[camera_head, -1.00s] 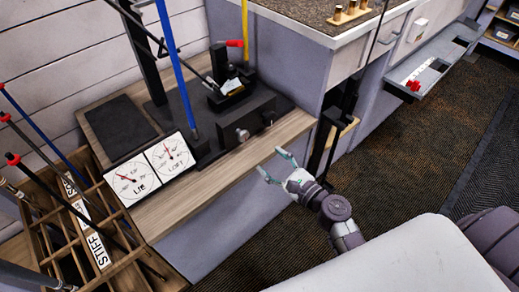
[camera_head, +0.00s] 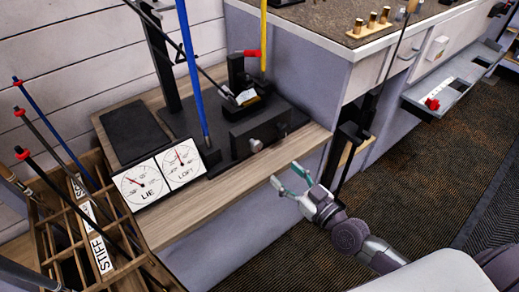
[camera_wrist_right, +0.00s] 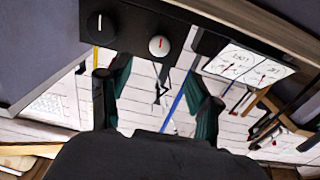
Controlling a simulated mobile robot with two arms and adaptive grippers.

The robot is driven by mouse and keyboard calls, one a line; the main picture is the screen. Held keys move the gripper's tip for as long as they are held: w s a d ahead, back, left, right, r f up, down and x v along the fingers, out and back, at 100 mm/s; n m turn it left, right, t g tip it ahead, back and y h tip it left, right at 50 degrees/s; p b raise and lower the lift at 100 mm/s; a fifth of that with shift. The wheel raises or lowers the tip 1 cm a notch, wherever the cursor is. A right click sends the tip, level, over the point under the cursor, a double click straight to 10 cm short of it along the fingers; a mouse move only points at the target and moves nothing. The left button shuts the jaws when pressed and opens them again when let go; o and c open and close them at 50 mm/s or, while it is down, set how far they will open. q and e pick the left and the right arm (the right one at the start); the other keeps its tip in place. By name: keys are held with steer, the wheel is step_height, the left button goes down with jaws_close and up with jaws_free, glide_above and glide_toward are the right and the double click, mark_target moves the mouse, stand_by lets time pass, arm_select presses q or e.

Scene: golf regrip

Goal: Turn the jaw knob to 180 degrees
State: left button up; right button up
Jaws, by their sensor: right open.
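A black block on the bending machine (camera_head: 238,132) carries a silver round knob (camera_head: 256,145) on its front face. In the right wrist view the silver knob (camera_wrist_right: 158,46) has a red mark, and a black knob (camera_wrist_right: 100,26) with a white line sits to its left. I cannot tell by any label which is the jaw knob. My right gripper (camera_head: 286,175) is open and empty, in front of the bench edge, below and right of the silver knob, apart from it. Its two fingers also show spread in the right wrist view (camera_wrist_right: 160,98). My left gripper is out of view.
Lie and loft dials (camera_head: 162,178) stand on the wooden bench (camera_head: 215,186) left of the knobs. A blue shaft (camera_head: 190,70) rises behind them. A wooden club rack (camera_head: 110,262) is at lower left. A grey cabinet (camera_head: 300,75) stands behind right. Open floor lies right.

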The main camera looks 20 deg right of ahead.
mark_target(258, 148)
steer(key=x, duration=1.2)
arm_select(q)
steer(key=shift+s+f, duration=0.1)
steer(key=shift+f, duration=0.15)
arm_select(e)
steer(key=c, duration=1.1)
steer(key=shift+m, duration=0.8)
